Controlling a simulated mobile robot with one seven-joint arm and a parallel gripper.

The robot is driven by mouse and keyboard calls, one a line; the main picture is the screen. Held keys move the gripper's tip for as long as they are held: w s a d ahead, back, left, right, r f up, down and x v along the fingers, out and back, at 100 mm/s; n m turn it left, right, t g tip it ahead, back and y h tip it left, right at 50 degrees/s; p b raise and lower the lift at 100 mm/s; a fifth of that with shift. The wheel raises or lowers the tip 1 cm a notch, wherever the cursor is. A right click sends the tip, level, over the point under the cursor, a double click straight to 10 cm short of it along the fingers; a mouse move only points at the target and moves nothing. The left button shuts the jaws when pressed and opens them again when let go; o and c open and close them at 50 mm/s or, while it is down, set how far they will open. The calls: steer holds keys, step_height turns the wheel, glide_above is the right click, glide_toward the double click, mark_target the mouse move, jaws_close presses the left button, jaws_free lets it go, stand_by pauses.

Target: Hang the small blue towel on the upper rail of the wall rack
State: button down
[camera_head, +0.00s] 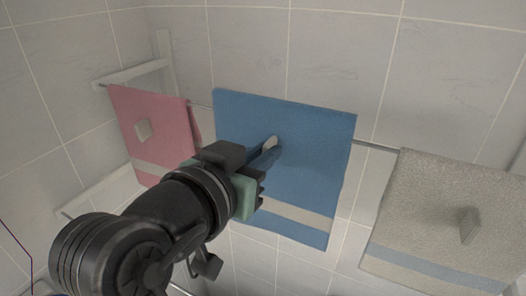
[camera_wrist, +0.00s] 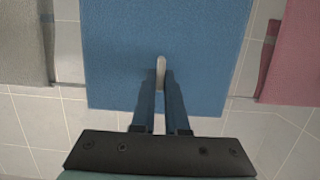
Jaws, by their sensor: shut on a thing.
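The blue towel (camera_head: 305,150) hangs flat, with a pale stripe near its bottom edge. It also fills the middle of the wrist view (camera_wrist: 205,60). My gripper (camera_head: 266,150) is shut on the pale tab (camera_head: 271,142) on the towel's front; the tab shows between the fingertips in the wrist view (camera_wrist: 161,68). The upper rail (camera_head: 375,147) of the wall rack shows on both sides of the blue towel. The towel's top edge appears above the rail line. The towel hides the rail behind it, so I cannot tell if it rests on the rail.
A pink towel (camera_head: 150,115) with a pale tab hangs at the left. A grey towel (camera_head: 435,195) with a blue stripe hangs at the right. Narrow gaps separate them from the blue towel. The rack's pale side bracket (camera_head: 130,74) stands at the left against the tiled wall.

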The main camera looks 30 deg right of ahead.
step_height(320, 180, down, 3)
steer(key=shift+r+b, duration=0.1)
steer(key=shift+b, duration=1.1)
steer(key=shift+c, duration=2.2)
jaws_free()
steer(key=f+v, duration=0.2)
steer(key=v, duration=0.7)
steer(key=shift+a, duration=0.1)
